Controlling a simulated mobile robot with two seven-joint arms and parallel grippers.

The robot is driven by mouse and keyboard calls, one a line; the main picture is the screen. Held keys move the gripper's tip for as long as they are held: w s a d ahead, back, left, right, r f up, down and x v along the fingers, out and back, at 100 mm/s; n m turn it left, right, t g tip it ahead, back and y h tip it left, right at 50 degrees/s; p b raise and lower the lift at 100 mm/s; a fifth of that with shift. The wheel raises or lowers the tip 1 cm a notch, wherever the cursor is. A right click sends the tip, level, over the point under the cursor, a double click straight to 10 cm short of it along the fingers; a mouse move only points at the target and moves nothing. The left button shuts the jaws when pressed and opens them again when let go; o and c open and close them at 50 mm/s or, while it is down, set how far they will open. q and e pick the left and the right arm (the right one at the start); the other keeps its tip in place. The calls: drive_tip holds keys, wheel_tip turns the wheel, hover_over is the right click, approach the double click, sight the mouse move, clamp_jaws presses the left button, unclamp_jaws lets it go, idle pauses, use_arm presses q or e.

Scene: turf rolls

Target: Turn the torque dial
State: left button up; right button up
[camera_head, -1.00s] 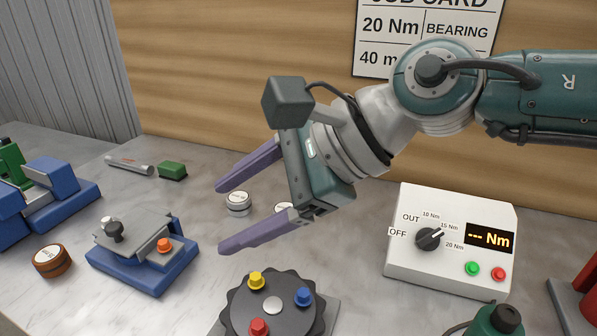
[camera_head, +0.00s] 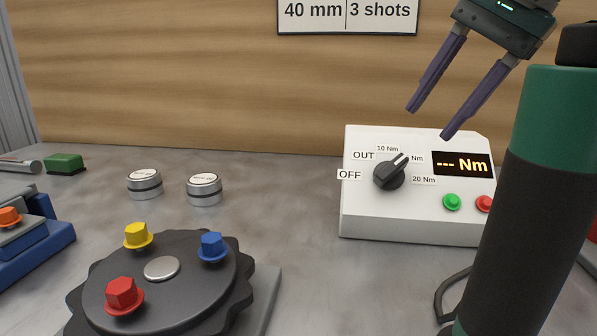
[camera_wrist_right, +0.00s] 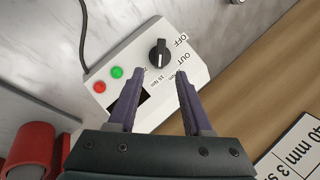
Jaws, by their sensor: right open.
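The torque dial (camera_head: 389,173) is a black knob on the sloped front of a white control box (camera_head: 362,222). Its light pointer line is tilted up and right, toward the partly covered label between 10 Nm and 20 Nm. The display (camera_head: 463,164) reads "--- Nm". My right gripper (camera_head: 430,122) is open and empty, above and right of the dial, apart from it. In the right wrist view the dial (camera_wrist_right: 160,53) shows just beyond the gap between the purple fingertips (camera_wrist_right: 169,73). My left gripper is not in view.
A green button (camera_head: 452,202) and a red button (camera_head: 485,204) sit below the display. A tall green and black cylinder (camera_head: 510,190) covers the box's right side. A dark disc (camera_head: 200,285) with coloured nuts and two round weights (camera_head: 204,190) stand left. The counter before the box is clear.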

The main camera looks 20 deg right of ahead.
sight(396, 163)
drive_tip(key=x, duration=0.9)
drive_tip(key=shift+a+r, duration=0.1)
drive_tip(key=shift+a, duration=0.05)
clamp_jaws()
